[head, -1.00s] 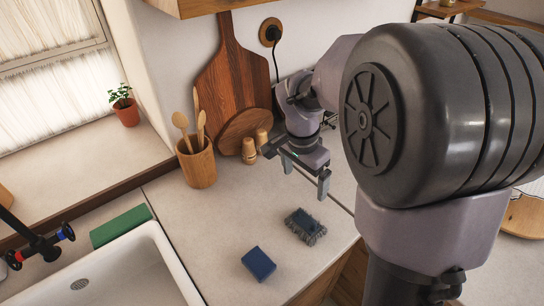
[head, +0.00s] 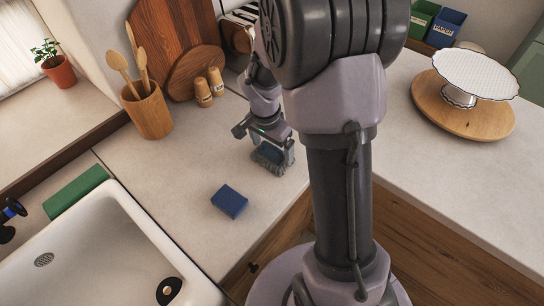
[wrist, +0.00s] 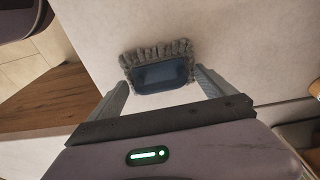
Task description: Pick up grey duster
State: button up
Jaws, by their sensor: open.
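The grey duster (head: 270,158) has a blue back and a shaggy grey fringe. It lies on the pale counter below my gripper (head: 266,146), which partly hides it in the head view. In the wrist view the duster (wrist: 158,70) is ahead of my gripper (wrist: 163,88). The two fingers are spread apart, with the near part of the duster between their tips. The gripper is open and holds nothing; I cannot tell whether a finger touches the fringe.
A blue sponge (head: 229,201) lies left of the duster, near the white sink (head: 120,235). A utensil pot (head: 148,110) and two wooden shakers (head: 209,87) stand behind. A cake stand (head: 475,75) is on the right counter. The counter around the duster is mostly clear.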

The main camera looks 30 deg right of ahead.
jog(key=c, duration=1.4)
jog(key=shift+r, duration=0.1)
